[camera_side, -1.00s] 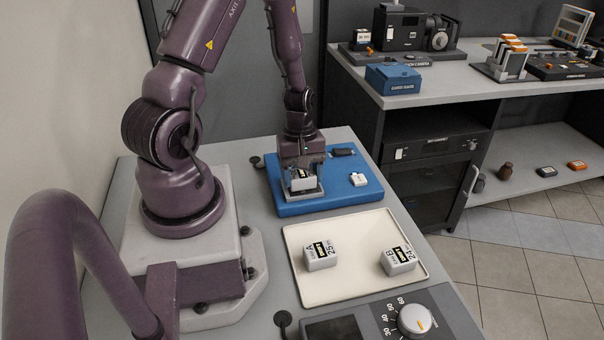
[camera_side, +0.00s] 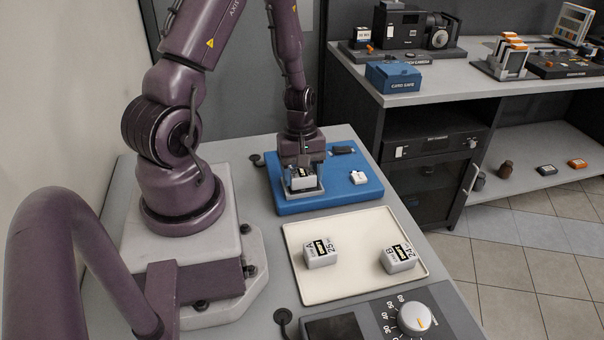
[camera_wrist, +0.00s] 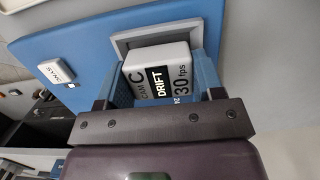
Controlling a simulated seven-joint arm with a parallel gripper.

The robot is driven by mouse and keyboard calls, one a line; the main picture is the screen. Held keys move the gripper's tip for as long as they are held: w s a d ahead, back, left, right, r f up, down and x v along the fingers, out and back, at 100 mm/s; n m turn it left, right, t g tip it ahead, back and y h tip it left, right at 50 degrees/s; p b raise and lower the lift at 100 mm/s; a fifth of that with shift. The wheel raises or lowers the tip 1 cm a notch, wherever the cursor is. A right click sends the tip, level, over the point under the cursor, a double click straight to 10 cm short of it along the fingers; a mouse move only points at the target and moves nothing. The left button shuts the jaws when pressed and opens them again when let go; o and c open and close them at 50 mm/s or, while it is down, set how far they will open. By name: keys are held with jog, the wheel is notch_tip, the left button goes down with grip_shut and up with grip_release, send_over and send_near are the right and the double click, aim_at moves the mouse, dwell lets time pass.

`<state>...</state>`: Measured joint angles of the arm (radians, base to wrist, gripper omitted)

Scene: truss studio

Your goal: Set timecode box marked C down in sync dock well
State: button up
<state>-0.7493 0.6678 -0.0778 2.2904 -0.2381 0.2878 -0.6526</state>
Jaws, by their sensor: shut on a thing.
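The white timecode box marked C (camera_wrist: 157,72) is held between the blue fingers of my gripper (camera_side: 302,176). In the wrist view its label reads DRIFT and 30 fps. The blue sync dock (camera_side: 345,196) lies under my gripper. Its grey-rimmed well (camera_wrist: 150,37) surrounds or sits just beneath the box, and the box looks roughly lined up with the rim. I cannot tell whether the box touches the well floor, as the fingers and box hide it.
A cream tray (camera_side: 345,285) in front holds the box marked A (camera_side: 320,252) and the box marked B (camera_side: 398,258). A small white piece (camera_side: 358,178) and a dark piece (camera_side: 342,150) sit on the dock. A dial panel (camera_side: 415,318) stands nearest the camera.

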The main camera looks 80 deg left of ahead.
jog(key=shift+r, duration=0.55)
jog(key=shift+f, duration=0.8)
dwell(0.6)
jog(key=shift+r, duration=0.4)
jog(key=shift+r, duration=0.35)
jog(key=shift+r, duration=0.1)
jog(key=shift+f, duration=0.8)
dwell(0.7)
jog(key=o, duration=0.7)
